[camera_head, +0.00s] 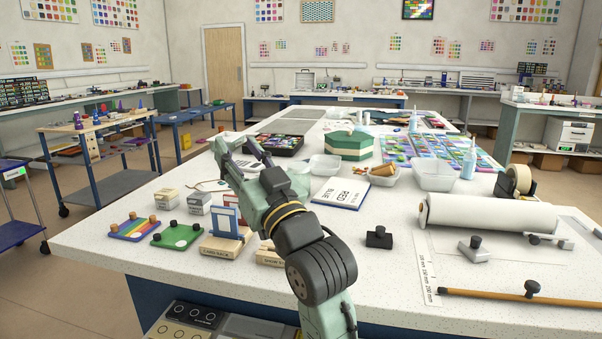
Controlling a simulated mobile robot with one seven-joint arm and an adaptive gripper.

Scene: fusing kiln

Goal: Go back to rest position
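My arm reaches in from the bottom of the view over the white speckled worktable (390,290). My gripper (238,148) is at the end of it, pointing away and to the left, above the table's left-middle part. Its two fingers look spread apart, with nothing visible between them. The height of the fingertips above the table is hard to judge. The arm and gripper hide part of the table and some items behind them.
A white roll (488,214) lies at right.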

